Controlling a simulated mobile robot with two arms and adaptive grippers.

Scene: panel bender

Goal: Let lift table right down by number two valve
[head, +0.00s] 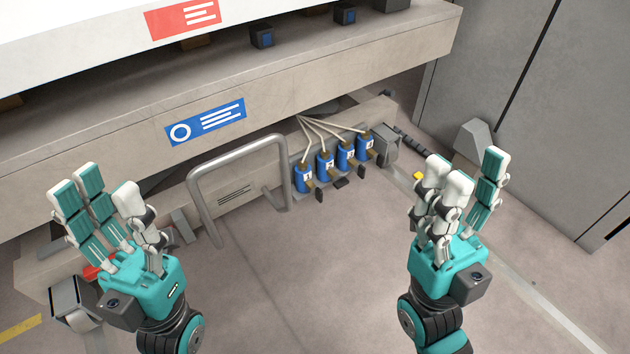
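Several blue valves stand in a row low on the beige machine, with pale hoses running from their tops and dark levers at their fronts. The second from the left (326,165) appears to be number two, but its label is too small to read surely. The lift table (330,102) seems to be the long beige body above, with a blue label. My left gripper (100,195) is open and empty, well left of the valves. My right gripper (468,178) is open and empty, right of the valves and apart from them.
A bent grey tube handle (238,150) stands just left of the valves. A red label (182,17) is on the white panel above. A grey cabinet (545,110) stands at the right. The floor (310,280) between my grippers is clear.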

